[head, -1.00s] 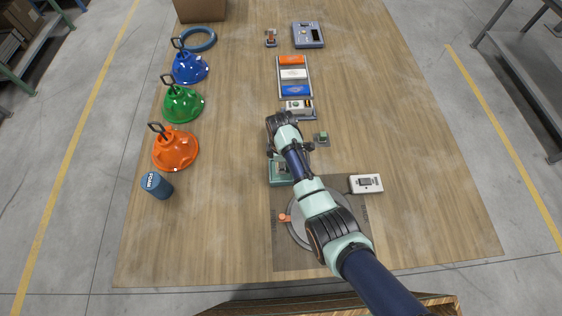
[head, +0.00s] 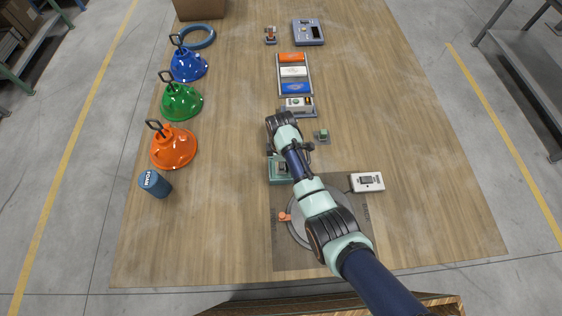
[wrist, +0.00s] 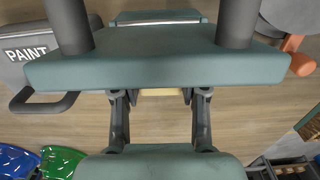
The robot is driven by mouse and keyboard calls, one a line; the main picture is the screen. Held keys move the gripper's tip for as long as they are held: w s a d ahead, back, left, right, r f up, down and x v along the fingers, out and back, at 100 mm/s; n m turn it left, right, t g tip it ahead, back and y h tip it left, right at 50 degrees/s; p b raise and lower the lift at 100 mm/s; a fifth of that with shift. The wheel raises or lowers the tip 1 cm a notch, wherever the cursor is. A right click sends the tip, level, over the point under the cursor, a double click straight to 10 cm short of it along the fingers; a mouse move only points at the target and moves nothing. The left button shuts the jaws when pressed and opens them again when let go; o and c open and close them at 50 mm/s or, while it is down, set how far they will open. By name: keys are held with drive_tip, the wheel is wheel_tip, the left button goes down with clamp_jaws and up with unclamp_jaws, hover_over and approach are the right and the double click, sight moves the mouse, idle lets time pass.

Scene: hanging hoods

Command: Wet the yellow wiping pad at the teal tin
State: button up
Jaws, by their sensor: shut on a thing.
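The teal tin (head: 276,180) stands on the table at the near edge of the work area, beside the round turntable, partly covered by my arm in the head view. My gripper (wrist: 158,104) is over or at the tin; the arm hides most of it in the head view. In the wrist view, a pale yellow strip of the wiping pad (wrist: 160,92) shows between the fingers, which are shut on it. The rest of the pad is hidden, and I cannot tell whether it touches the tin's contents.
Orange (head: 172,150), green (head: 183,105) and blue (head: 189,69) hoods line the left side, with a blue can (head: 158,186) nearer. A tray of packets (head: 311,80) lies beyond my arm. A white device (head: 367,182) sits to the right. The right side of the table is clear.

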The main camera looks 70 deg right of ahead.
drive_tip(key=shift+f, duration=0.55)
idle(1.4)
wheel_tip(320, 180, up, 7)
drive_tip(key=p, duration=0.7)
drive_tip(key=shift+r, duration=0.15)
